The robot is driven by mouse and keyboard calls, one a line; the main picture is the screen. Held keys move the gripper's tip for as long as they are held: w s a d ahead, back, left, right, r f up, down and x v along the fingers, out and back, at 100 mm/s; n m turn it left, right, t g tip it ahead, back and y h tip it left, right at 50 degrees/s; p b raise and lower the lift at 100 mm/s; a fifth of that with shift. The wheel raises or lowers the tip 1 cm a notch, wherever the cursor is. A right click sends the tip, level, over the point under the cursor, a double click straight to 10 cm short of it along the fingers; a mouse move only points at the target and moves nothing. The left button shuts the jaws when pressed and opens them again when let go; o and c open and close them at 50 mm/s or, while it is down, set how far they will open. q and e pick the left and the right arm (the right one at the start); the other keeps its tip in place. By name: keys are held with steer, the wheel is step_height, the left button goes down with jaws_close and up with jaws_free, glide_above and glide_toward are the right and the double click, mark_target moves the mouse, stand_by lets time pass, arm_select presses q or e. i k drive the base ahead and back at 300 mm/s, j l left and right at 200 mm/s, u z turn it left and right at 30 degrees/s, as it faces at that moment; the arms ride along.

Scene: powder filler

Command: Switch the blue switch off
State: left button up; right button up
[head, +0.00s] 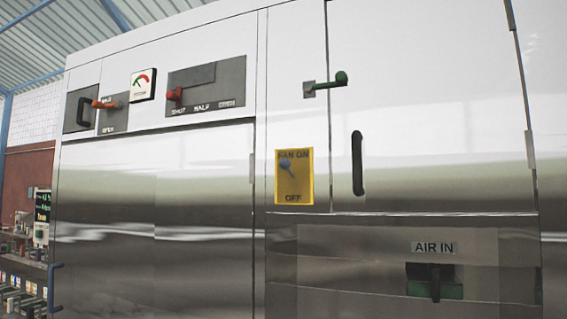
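The blue switch (286,165) is a small blue-grey knob with a short lever on a yellow plate (307,180) on the front of the steel machine. The plate reads "FAN ON" at the top and "OFF" at the bottom. The knob sits in the upper part of the plate, near the "FAN ON" label, and its lever slants down to the right. Neither of my grippers is in the head view.
The tall steel cabinet (160,180) fills most of the view. A green-knobbed handle (341,79), a black door handle (357,163), an orange lever (104,104), a red lever (174,94) and an "AIR IN" slot (435,281) are on its front. Shelving (22,285) stands at far left.

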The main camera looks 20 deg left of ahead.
mark_target(285, 164)
steer(key=i+j, duration=0.1)
steer(key=j, duration=0.35)
steer(key=i+j, duration=0.15)
steer(key=j, duration=0.3)
steer(key=i+j, duration=0.1)
steer(key=j, duration=0.3)
steer(key=i+j, duration=0.1)
steer(key=j, duration=0.35)
steer(key=i+j, duration=0.1)
steer(key=j, duration=0.35)
steer(key=i+z, duration=0.05)
